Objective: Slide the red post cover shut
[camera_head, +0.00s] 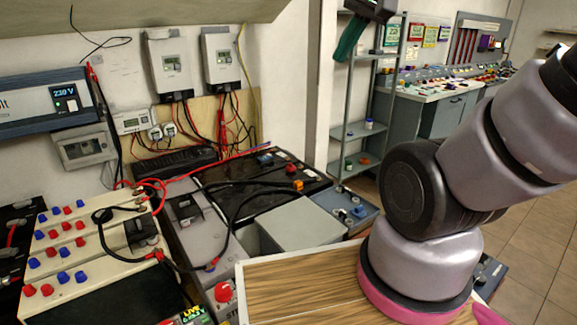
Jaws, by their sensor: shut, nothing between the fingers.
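I cannot tell for sure which red part is the red post cover. A small red cap (291,168) sits on the large black battery (248,200), near its far right corner, with an orange block (298,185) just in front of it. Whether the cap is slid open or shut is too small to tell. My gripper (338,57) hangs at the top of the view, its green fingers shut and empty, pointing down and left. It is well above the battery and apart from it. My arm's middle links run out of view at the top right.
A grey box (300,224) and a blue-grey battery (345,207) stand before the black battery. A red knob (224,291) is nearer. A wooden top (300,290) fills the front. Black cables (235,205) loop across the batteries. A shelf (358,131) stands behind.

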